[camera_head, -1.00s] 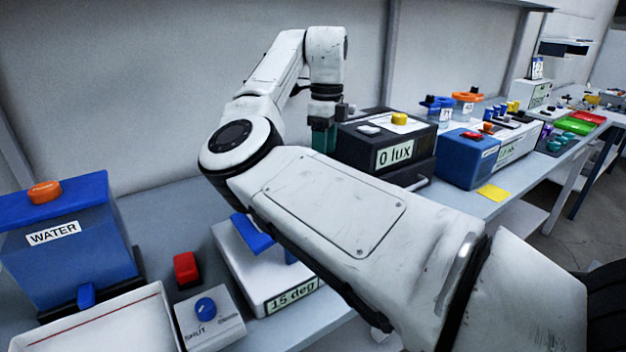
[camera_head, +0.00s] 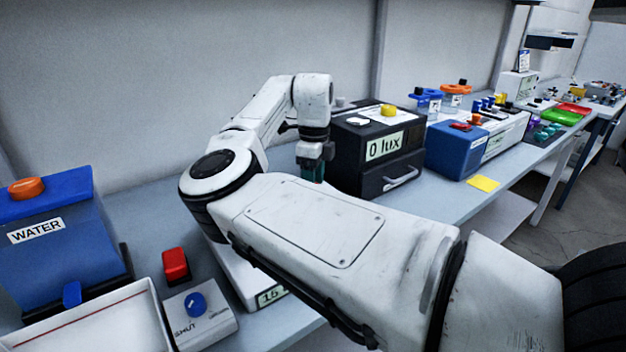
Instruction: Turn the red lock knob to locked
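Two red parts show, and I cannot tell for sure which is the lock knob. One is a small red piece (camera_head: 461,126) on top of the blue box (camera_head: 448,150), right of the black "0 lux" box. The other is a red block (camera_head: 176,266) on the bench at the left. My gripper (camera_head: 313,168) points down just left of the "0 lux" box, far from both red parts. A dark green thing (camera_head: 312,174) shows at its fingertips. I cannot tell whether it is held or stands behind them.
The black "0 lux" box (camera_head: 374,170) with a yellow knob stands close beside my gripper. A blue "WATER" tank (camera_head: 50,265), a white tray (camera_head: 95,320) and a "SHUT" box with a blue knob (camera_head: 195,304) are at the left. My arm covers most of a white device (camera_head: 236,270).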

